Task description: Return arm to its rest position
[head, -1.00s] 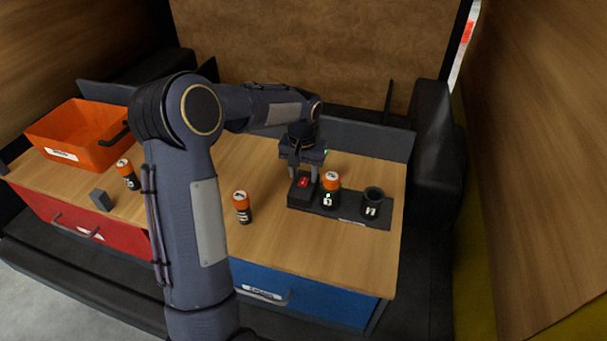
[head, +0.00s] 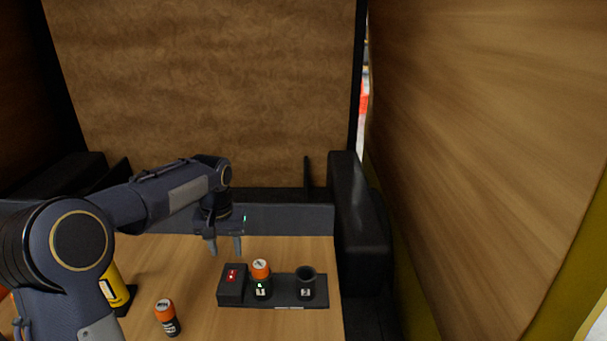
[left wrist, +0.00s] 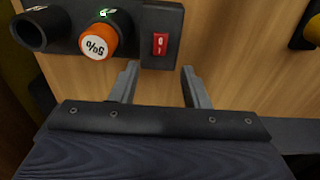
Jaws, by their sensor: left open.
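My left gripper (head: 226,246) is open and empty, raised above the bench just behind the black holder base (head: 285,306). In the left wrist view my two fingers (left wrist: 159,82) stand apart with bare wood between them. An orange-capped canister (head: 261,279) sits upright in the holder; its cap reads "5%" in the left wrist view (left wrist: 98,43). The other cup (head: 306,285) of the holder is empty. A red switch (head: 232,275) is on the box at the holder's left end; it also shows in the left wrist view (left wrist: 160,44). My right gripper is out of view.
A second orange-capped canister (head: 167,317) stands on the wooden bench (head: 200,285) left of the holder. A yellow and black object (head: 114,287) is partly hidden behind my left arm. A low dark wall (head: 290,219) edges the bench's back; a tall wooden panel stands right.

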